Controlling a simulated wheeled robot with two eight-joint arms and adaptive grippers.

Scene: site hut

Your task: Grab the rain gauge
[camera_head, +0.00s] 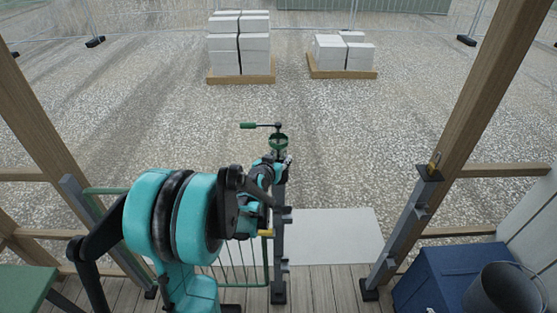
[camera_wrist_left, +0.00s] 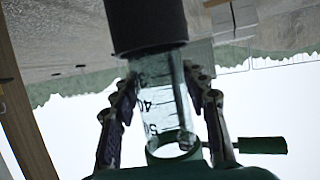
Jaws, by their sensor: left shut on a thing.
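The rain gauge is a clear tube with dark scale marks and numbers, seen between my fingers in the left wrist view (camera_wrist_left: 160,108). In the head view its green-rimmed top (camera_head: 279,141) shows at the top of a grey post (camera_head: 279,240). My left gripper (camera_head: 282,163) is shut on the gauge, with one finger on each side of the tube; it also shows in the left wrist view (camera_wrist_left: 165,95). My gripper hides much of the tube in the head view. A wide black cylinder (camera_wrist_left: 146,25) adjoins the tube. My right gripper is out of view.
A crank with a green handle (camera_head: 248,126) is close beside the gauge. A second grey post (camera_head: 410,225) stands right. A blue box (camera_head: 430,275) and a dark bucket (camera_head: 503,290) are at the lower right. Pallets of white blocks (camera_head: 240,45) stand far off on gravel.

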